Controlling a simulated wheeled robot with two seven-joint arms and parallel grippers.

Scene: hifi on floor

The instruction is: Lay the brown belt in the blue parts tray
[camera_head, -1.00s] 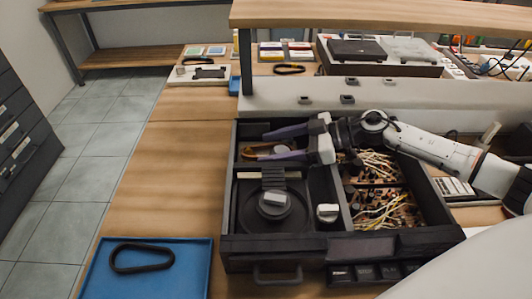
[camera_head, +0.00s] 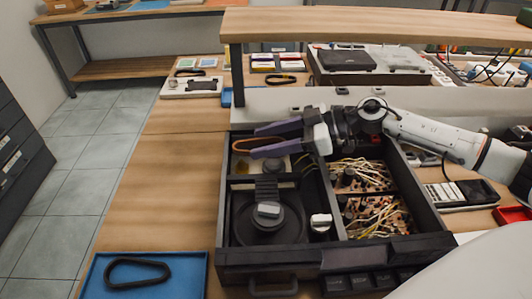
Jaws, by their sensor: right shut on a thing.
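The brown belt (camera_head: 241,143) is a thin orange-brown loop at the upper left compartment of the open black drawer unit (camera_head: 222,205). My right gripper (camera_head: 254,141) reaches in from the right, its two purple-grey fingers pointing left. It is shut on the belt, whose left end sticks out past the fingertips; the rest is partly hidden by the fingers. The belt appears raised above the compartment floor. The blue parts tray (camera_head: 186,270) is at the lower left, with a black belt loop (camera_head: 137,271) lying in it. My left gripper is not in view.
The drawer unit also holds a dark round platter (camera_head: 268,225), a white knob (camera_head: 320,222) and compartments of wires (camera_head: 375,215). A shelf post (camera_head: 236,75) stands behind it. Bare wooden bench (camera_head: 165,190) lies between the drawer unit and the left edge.

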